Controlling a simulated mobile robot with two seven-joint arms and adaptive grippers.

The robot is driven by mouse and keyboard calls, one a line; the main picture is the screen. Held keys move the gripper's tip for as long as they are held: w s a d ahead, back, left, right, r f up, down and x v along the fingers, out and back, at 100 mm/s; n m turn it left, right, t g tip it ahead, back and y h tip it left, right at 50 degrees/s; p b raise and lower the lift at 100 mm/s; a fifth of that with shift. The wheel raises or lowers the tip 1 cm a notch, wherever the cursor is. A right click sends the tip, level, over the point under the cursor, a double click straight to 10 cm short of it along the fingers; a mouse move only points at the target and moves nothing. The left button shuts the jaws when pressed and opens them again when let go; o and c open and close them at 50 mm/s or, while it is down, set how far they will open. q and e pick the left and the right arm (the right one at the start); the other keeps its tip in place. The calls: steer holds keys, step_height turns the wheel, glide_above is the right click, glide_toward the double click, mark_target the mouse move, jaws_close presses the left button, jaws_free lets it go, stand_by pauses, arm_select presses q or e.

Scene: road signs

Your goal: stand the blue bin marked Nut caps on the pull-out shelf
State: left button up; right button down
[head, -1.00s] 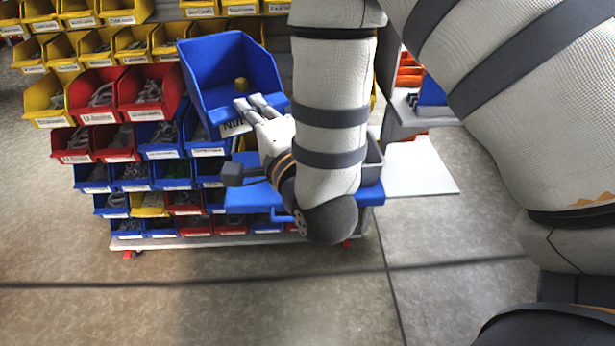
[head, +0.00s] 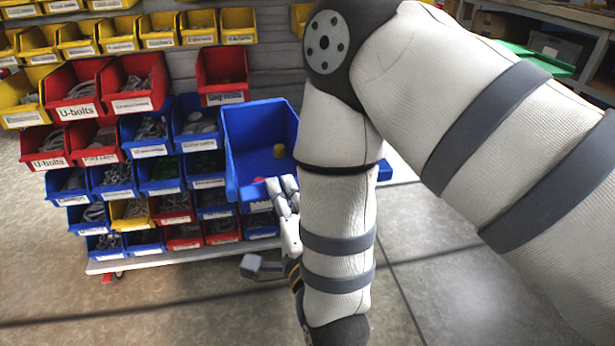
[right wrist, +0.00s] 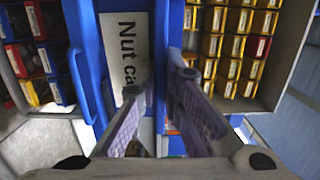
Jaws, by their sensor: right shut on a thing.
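The blue bin (head: 240,150) is large and open at the top, with a small yellowish thing and a bit of red inside. My right gripper (head: 282,190) is shut on its front wall. In the right wrist view the two fingers (right wrist: 158,102) are at the bin's white label (right wrist: 122,50), which reads "Nut ca" before a finger covers it. A blue edge of the pull-out shelf (head: 385,170) shows right of my forearm. The bin and my arm hide the rest, so I cannot tell whether the bin touches it. My left gripper is out of view.
A rack of red, blue and yellow bins stands left of the held bin, with a red bin (head: 222,75) just above it. The rack's pale base (head: 180,257) runs below. Open floor lies in front. A workbench (head: 560,25) is at the back right.

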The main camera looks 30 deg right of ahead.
step_height(320, 180, down, 6)
steer(key=w+m+h+b, duration=0.1)
steer(key=h+b, duration=0.1)
steer(key=b, duration=0.6)
glide_toward(268, 155)
steer(key=shift+g, duration=0.3)
steer(key=x, duration=1)
steer(key=shift+a+f, duration=0.1)
steer(key=shift+f, duration=0.05)
steer(key=shift+w+f, duration=0.1)
steer(key=shift+w, duration=0.1)
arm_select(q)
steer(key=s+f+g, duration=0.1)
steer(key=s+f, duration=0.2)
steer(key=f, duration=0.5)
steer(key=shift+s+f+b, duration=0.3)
arm_select(e)
step_height(268, 155, down, 3)
steer(key=shift+f, duration=0.1)
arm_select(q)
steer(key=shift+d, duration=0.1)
arm_select(e)
steer(key=shift+f, duration=0.1)
steer(key=c, duration=1.7)
jaws_free()
steer(key=shift+f, duration=0.1)
